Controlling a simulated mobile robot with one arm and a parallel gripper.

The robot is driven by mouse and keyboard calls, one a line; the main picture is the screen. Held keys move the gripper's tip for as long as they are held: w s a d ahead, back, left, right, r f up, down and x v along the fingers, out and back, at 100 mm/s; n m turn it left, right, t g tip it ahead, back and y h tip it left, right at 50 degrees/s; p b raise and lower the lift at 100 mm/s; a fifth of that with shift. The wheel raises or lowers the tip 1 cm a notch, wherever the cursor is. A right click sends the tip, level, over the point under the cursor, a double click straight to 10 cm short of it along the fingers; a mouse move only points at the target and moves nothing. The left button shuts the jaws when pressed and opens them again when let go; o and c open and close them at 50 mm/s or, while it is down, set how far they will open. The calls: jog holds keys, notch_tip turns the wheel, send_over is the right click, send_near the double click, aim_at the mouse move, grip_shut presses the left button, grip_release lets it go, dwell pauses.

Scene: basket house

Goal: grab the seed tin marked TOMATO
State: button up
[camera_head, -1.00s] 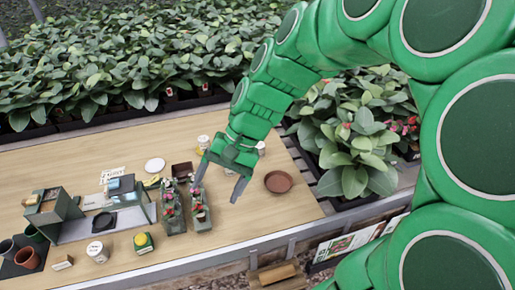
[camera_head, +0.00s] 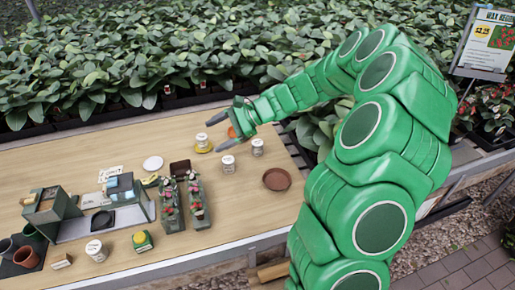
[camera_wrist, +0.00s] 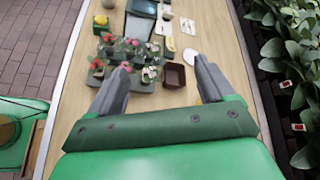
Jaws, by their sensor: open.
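Three small white tins with dark print stand on the right half of the wooden bench: a left one (camera_head: 202,141) by a yellow item, a front one (camera_head: 228,164) and a right one (camera_head: 257,147). Another white tin (camera_head: 96,251) stands at the front left. The print is too small to read, so I cannot tell which is TOMATO. My gripper (camera_head: 212,137) is open and empty, its fingers pointing left above the bench near the left and front tins. The wrist view shows the open fingers (camera_wrist: 160,67) over the bench, with none of the three right-hand tins visible.
A terracotta saucer (camera_head: 277,179) lies right. The front right bench is clear. Leafy plants line the back.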

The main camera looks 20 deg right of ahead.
jog(key=w+d+f+m+t, duration=0.4)
jog(key=w+d+f+m, duration=0.2)
jog(key=w+d+f, duration=0.25)
jog(key=m+t+h, duration=0.2)
jog(key=m+t, duration=0.1)
jog(key=m, duration=0.4)
send_near(261, 143)
jog(key=a, duration=0.1)
jog(key=w+a+f, duration=0.1)
jog(key=shift+a, duration=0.25)
jog(key=shift+w+d+x, duration=0.15)
jog(key=shift+x, duration=1.8)
jog(key=shift+w+d+x, duration=0.1)
jog(key=shift+d+x, duration=0.05)
jog(key=shift+x, duration=1.75)
jog(key=shift+f, duration=0.1)
jog(key=c, duration=1.1)
jog(key=shift+c, duration=0.2)
